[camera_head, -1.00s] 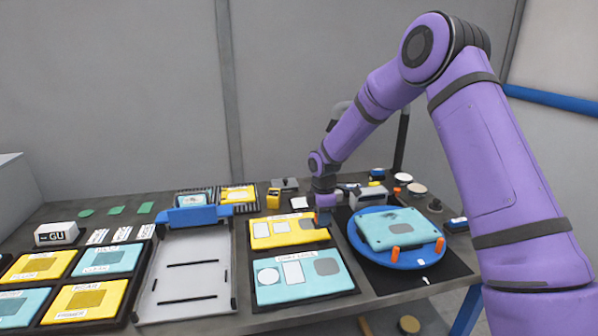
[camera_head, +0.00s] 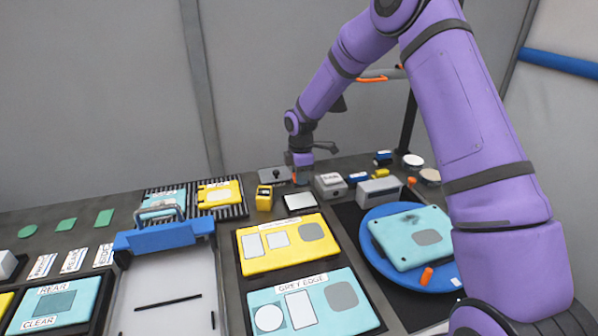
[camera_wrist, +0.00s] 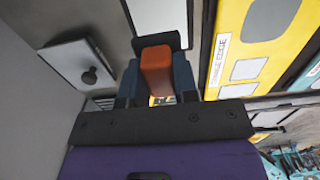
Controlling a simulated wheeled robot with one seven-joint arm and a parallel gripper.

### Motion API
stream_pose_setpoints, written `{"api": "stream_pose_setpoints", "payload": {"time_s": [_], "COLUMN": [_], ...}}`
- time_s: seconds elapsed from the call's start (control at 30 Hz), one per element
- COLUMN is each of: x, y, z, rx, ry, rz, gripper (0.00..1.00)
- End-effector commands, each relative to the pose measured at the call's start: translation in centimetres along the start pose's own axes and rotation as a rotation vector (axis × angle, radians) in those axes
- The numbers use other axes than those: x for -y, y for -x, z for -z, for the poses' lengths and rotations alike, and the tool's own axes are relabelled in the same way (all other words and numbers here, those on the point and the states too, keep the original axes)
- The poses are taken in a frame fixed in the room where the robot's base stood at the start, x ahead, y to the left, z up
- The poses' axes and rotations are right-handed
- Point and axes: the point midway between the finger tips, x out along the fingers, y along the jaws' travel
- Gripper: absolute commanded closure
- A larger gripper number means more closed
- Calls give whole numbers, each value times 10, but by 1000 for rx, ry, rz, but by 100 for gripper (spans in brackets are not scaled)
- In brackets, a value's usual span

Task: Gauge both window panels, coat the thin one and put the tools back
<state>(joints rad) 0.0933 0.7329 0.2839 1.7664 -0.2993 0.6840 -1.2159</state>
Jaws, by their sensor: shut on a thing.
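My gripper (camera_head: 301,178) is at the back of the bench, near a grey plate with a black knob (camera_head: 273,176). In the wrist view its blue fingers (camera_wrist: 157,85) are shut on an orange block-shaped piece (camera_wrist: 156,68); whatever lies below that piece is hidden. A yellow panel (camera_head: 260,264), labelled orange edge in the wrist view (camera_wrist: 232,75), lies in a dark tray at centre. A teal panel (camera_head: 318,325) labelled grey edge lies in front of it. Another teal panel (camera_head: 400,250) with a grey patch sits on a blue round turntable (camera_head: 385,272).
A white-topped pad (camera_head: 300,201) lies behind the yellow panel. A yellow block (camera_head: 264,198), grey boxes (camera_head: 330,185) and round tins (camera_head: 412,160) stand along the back. A pale tray with a blue bar (camera_head: 160,236) is at left. Racks (camera_head: 218,210) hold more panels.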

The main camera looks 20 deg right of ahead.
Motion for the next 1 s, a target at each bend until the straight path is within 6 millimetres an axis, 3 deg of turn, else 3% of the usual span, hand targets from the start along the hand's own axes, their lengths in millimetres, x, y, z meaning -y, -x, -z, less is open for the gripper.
{"api": "stream_pose_setpoints", "payload": {"time_s": [0.6, 1.0], "x": [0, 0], "y": [-51, -56], "z": [0, 0], "rx": [0, 0], "ry": [1, 0], "rz": [2, 0], "gripper": [92, 92]}}
